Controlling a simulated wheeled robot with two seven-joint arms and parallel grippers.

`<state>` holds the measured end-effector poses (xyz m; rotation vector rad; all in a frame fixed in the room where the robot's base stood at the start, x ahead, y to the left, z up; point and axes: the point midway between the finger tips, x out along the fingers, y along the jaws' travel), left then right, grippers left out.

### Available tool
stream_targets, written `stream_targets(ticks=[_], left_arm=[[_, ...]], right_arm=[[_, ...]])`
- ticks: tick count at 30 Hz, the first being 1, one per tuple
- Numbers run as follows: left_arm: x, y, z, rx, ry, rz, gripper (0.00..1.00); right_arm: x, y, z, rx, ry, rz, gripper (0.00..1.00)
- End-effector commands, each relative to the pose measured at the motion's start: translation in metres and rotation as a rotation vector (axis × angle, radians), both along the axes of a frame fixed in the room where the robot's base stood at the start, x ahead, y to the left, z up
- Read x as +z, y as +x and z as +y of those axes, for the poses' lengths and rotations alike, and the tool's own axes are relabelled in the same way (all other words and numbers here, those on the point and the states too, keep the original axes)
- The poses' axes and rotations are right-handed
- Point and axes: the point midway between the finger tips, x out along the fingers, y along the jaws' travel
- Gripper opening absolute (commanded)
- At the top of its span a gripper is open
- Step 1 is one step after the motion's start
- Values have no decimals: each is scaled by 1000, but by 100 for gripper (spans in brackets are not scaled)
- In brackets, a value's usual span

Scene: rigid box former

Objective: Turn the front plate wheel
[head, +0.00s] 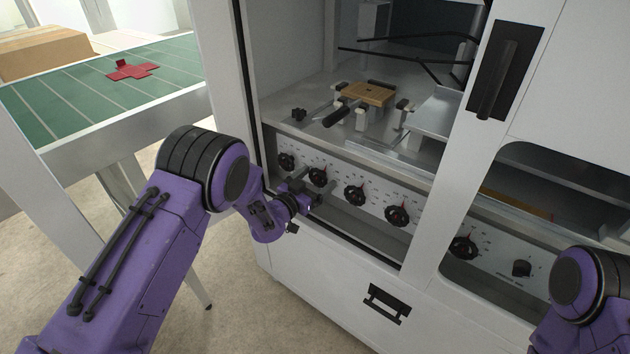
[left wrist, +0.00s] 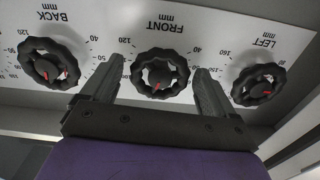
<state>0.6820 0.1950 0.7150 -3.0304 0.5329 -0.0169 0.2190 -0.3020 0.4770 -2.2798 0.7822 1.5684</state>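The front plate wheel (left wrist: 160,73) is a black scalloped handwheel with a red pointer, under the printed word FRONT, which appears upside down in the left wrist view. In the head view it is the second wheel from the left (head: 318,176) on the white panel. My left gripper (left wrist: 158,82) is open, one finger on each side of this wheel, with small gaps visible. I cannot tell how far the fingertips reach along its depth. In the head view the left gripper (head: 314,190) is at the panel, just below this wheel. My right gripper is out of view.
The BACK wheel (left wrist: 48,64) and LEFT wheel (left wrist: 258,85) flank the front wheel closely. More wheels (head: 397,215) continue rightward. The machine's frame edge (head: 335,245) runs below the panel. A green-topped table (head: 60,110) holding a red cross-shaped piece (head: 132,70) stands left.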

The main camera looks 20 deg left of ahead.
Motion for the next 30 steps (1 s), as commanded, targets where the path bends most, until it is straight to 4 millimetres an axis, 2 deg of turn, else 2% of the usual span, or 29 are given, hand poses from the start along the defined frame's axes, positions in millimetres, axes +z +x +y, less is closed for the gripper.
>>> stream_targets(ticks=[1, 5, 17, 30], left_arm=[[0, 0, 0, 0, 0, 0, 75], [0, 0, 0, 0, 0, 0, 33], [1, 0, 0, 0, -53, 19, 32], [1, 0, 1, 1, -380, 137, 32]], right_arm=[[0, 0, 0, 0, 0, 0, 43], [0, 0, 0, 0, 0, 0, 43], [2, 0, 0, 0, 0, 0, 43], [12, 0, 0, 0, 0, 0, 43]])
